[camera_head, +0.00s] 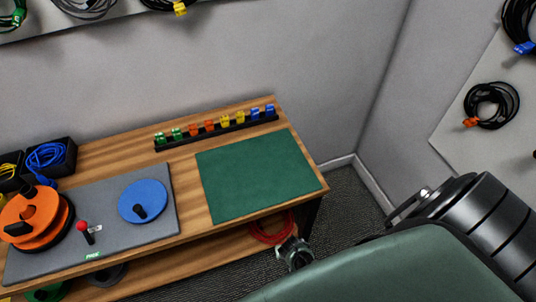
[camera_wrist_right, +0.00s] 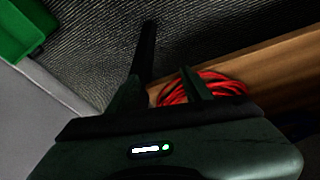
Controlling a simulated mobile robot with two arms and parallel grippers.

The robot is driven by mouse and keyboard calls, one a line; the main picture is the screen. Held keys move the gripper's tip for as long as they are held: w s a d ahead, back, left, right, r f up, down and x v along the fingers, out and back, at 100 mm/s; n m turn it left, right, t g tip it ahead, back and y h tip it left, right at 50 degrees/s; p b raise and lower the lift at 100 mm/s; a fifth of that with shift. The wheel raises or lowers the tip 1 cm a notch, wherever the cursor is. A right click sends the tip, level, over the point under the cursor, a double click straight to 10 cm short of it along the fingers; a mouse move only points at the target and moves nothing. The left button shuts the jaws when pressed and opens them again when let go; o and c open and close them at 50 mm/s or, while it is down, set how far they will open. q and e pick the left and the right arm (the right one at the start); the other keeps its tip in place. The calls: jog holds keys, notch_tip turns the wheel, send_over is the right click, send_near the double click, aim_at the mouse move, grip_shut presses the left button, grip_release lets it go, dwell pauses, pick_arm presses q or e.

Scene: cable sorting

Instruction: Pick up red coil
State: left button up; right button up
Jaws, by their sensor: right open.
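The red coil (camera_head: 268,232) lies on the lower shelf of the wooden bench, partly hidden under the bench top. In the right wrist view the red coil (camera_wrist_right: 222,84) lies just beyond my right gripper (camera_wrist_right: 168,50). The gripper's two dark fingers are apart, and one finger overlaps the coil in the picture. I cannot tell whether they touch. In the head view my right gripper (camera_head: 290,246) is beside the coil at the bench's front right, partly hidden by my arm. My left gripper is not in view.
The bench top holds a green mat (camera_head: 258,175), a rack of coloured connectors (camera_head: 218,130), a grey board (camera_head: 105,205) with reels, and black bins (camera_head: 50,160). The lower shelf edge (camera_wrist_right: 285,55) is close to my right gripper. A green bin (camera_wrist_right: 25,28) shows in the wrist view.

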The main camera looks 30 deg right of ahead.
aim_at(287, 227)
jog(key=w+d+m+b, duration=0.1)
jog(key=w, duration=0.2)
jog(key=w+d+r+m+h+b, duration=0.1)
jog(key=w+m, duration=0.1)
jog(key=w, duration=0.1)
jog(key=w+m, duration=0.2)
jog(key=w, duration=0.1)
jog(key=shift+d+r+b, duration=0.3)
jog(key=shift+d+b, duration=0.1)
jog(key=shift+w+d+f+m+h, duration=0.15)
jog(key=shift+w+f+m+h, duration=0.05)
jog(key=shift+w+m+h, duration=0.1)
jog(key=b+x, duration=0.6)
jog(key=x, duration=0.1)
jog(key=shift+s+f, duration=0.1)
jog(key=shift+s, duration=0.3)
grip_shut()
